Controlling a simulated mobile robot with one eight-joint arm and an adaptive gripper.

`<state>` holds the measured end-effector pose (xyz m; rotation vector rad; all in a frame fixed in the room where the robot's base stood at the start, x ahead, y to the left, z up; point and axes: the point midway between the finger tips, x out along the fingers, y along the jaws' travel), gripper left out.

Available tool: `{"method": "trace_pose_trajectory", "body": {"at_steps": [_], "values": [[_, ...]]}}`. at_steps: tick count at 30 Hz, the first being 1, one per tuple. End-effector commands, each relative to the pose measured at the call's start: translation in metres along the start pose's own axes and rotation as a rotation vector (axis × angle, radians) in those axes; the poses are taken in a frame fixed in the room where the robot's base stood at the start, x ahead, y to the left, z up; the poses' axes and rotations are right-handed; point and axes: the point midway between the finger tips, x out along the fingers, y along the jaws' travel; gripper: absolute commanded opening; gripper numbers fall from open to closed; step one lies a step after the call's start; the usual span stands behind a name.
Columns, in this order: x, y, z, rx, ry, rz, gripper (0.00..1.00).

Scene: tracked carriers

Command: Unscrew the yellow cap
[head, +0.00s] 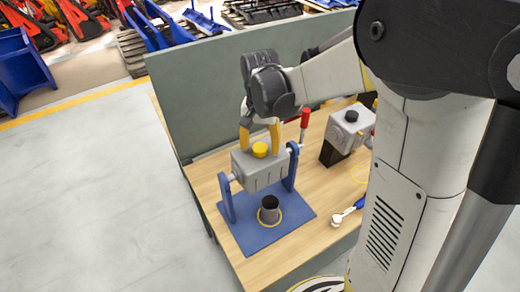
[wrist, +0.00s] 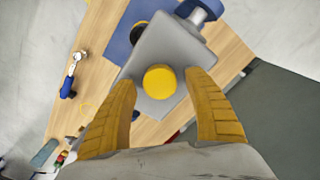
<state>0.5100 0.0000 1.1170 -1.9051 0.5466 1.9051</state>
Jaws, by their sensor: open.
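The yellow cap (head: 260,149) sits on top of a grey box (head: 262,175). The box hangs between two blue uprights on a blue base plate (head: 242,233). In the wrist view the round cap (wrist: 160,82) lies on the box's grey top face (wrist: 171,50). My gripper (head: 260,137) is open above the box, its yellow fingers pointing down. In the wrist view the fingers of my gripper (wrist: 164,98) stand apart on either side of the cap's near edge, with gaps to the cap.
A dark cup (head: 269,209) in a yellow ring stands on the base plate. A red-handled lever (head: 304,124) rises beside the right upright. A grey box with a black cap (head: 349,126) and a wrench (head: 347,211) are to the right. A green panel (head: 205,100) stands behind the wooden table.

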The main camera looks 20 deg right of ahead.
Motion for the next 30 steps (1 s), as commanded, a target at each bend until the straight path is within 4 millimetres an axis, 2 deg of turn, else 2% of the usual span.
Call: {"method": "trace_pose_trajectory", "body": {"at_steps": [12,15,29,30], "values": [[0.0005,0.0,0.0,0.699,0.0,0.0,0.61],[0.0002,0.0,0.0,0.792,0.0,0.0,0.61],[-0.0008,0.0001,0.0001,0.817,0.0,0.0,0.61],[-0.0008,0.0001,0.0001,0.817,0.0,0.0,0.5]]}}
